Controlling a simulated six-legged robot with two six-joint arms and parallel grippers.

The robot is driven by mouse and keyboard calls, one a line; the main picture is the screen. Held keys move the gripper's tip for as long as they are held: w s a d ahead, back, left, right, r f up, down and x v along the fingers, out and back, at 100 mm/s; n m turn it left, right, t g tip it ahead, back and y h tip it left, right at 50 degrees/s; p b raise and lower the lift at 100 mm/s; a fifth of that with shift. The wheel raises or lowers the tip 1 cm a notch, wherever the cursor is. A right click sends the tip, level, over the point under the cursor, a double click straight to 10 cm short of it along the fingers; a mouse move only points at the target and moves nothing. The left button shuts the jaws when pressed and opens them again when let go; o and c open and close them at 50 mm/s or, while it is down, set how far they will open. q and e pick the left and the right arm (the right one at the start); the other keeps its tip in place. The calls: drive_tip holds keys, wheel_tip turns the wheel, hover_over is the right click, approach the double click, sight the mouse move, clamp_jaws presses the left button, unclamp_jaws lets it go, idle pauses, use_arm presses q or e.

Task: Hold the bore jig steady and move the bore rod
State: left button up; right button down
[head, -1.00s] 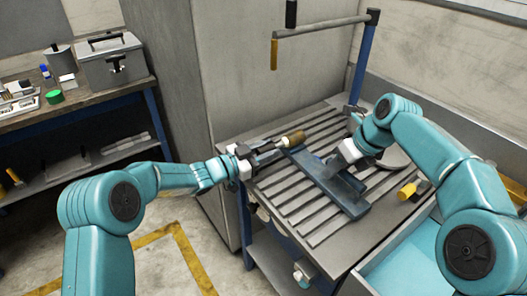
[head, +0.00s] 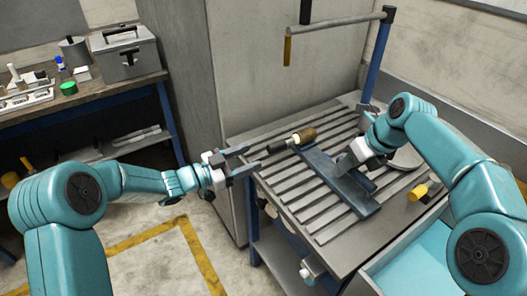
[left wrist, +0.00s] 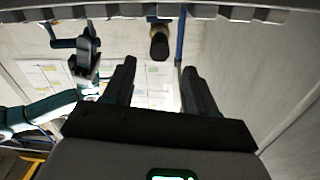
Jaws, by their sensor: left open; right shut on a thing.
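The bore jig (head: 338,184) is a long dark blue block lying at an angle on the slotted table. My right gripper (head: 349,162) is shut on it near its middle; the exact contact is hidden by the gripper. In the left wrist view the rod's end (left wrist: 159,45) shows beyond the open fingers.
The slotted table (head: 325,235) has bare room in front of the jig. A yellow piece (head: 418,192) and a round grey disc (head: 405,158) are at its right. A bench with a grey toolbox (head: 124,52) stands at the left. A post with a crossbar (head: 335,25) rises behind.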

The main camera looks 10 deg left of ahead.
use_arm(q)
drive_tip(key=shift+v, duration=1)
